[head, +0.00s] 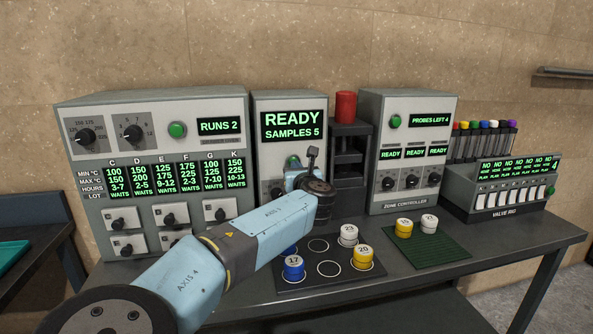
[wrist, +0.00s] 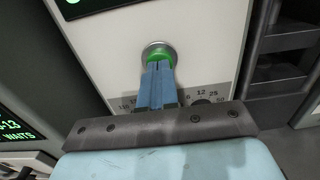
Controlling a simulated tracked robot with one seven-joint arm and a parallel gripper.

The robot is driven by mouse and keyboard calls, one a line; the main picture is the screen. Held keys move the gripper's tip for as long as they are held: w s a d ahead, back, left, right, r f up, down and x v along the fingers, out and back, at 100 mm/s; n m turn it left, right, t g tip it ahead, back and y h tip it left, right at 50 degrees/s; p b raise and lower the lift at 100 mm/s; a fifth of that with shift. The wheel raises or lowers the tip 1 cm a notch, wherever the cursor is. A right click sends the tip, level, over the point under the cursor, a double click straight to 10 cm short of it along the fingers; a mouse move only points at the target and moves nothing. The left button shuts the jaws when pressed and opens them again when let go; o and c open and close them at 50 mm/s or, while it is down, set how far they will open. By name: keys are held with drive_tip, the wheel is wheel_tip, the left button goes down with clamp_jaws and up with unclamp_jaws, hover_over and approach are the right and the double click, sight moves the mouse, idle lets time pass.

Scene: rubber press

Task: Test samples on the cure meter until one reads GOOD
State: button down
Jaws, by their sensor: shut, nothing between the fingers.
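The cure meter (head: 290,98), a light grey box in the middle of the head view, reads READY and SAMPLES 5. Its green button (head: 293,161) shows just left of my wrist. In the wrist view, my gripper (wrist: 158,68) is shut and empty, its blue fingertips at the green button (wrist: 158,50), overlapping its lower part. I cannot tell whether they press it. Blue sample 17 (head: 292,268), yellow sample 20 (head: 362,257) and a white sample (head: 348,235) sit on the dark ringed tray (head: 310,283). A yellow sample (head: 404,228) and a white sample (head: 429,223) sit on the green mat (head: 450,248).
A larger machine (head: 150,100) reading RUNS 2 stands left. A dark stand with a red cylinder (head: 346,105), the zone controller (head: 410,110) and the valve rig (head: 500,188) stand right. My arm crosses the bench front. The bench (head: 540,228) is clear at right.

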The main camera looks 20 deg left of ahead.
drive_tip(key=shift+x, duration=0.9)
drive_tip(key=shift+s+d, duration=0.1)
drive_tip(key=v, duration=1.4)
